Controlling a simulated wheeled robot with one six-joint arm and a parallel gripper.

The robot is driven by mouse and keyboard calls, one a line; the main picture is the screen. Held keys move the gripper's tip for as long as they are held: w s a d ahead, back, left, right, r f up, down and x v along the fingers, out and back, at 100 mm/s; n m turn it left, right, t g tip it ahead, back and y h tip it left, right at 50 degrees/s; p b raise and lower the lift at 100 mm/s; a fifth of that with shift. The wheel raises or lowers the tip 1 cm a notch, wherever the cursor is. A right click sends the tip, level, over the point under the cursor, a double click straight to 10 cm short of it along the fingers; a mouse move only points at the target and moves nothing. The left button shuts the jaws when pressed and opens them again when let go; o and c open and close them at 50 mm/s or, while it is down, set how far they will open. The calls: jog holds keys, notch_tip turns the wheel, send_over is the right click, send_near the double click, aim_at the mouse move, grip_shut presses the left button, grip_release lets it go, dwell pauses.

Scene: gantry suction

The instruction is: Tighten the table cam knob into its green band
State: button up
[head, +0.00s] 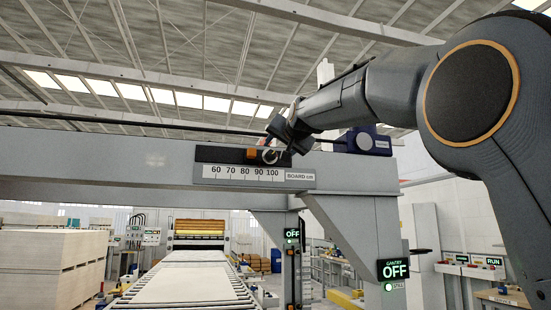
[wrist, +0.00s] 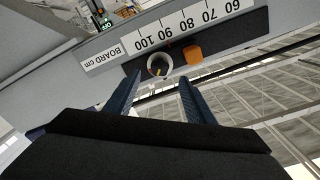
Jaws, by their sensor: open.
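A round, pale-rimmed knob with a dark face and a yellow mark (wrist: 160,65) sits on the dark strip of the gantry beam, near the 100 end of the scale; I cannot tell for sure that it is the table cam knob. In the head view its ring (head: 270,156) shows partly behind my gripper. No green band can be made out. My gripper (wrist: 160,82) is open and empty, its two blue fingers pointing at the knob from either side. In the head view my gripper (head: 284,136) is right at the beam; contact cannot be told.
An orange block (wrist: 193,55) sits on the strip beside the knob. The white BOARD cm scale (head: 255,174) runs below it. The grey gantry beam (head: 100,165) spans the view. Boards (head: 50,265) are stacked at left.

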aim_at(272, 155)
jog(key=shift+b+v, duration=0.35)
jog(key=shift+v, duration=0.65)
jog(key=shift+w+a+f+n+p, duration=0.1)
jog(key=shift+w+a+n+p, duration=0.45)
jog(key=shift+w, duration=0.8)
jog(key=shift+w+a+r+n+p, duration=0.1)
jog(key=shift+w+a+n+p, duration=0.3)
jog(key=shift+w+n, duration=0.8)
jog(key=shift+w+a+f+n+p, duration=0.1)
jog(key=shift+w+a+n+p, duration=0.35)
jog(key=shift+w, duration=1.1)
jog(key=shift+d, duration=0.2)
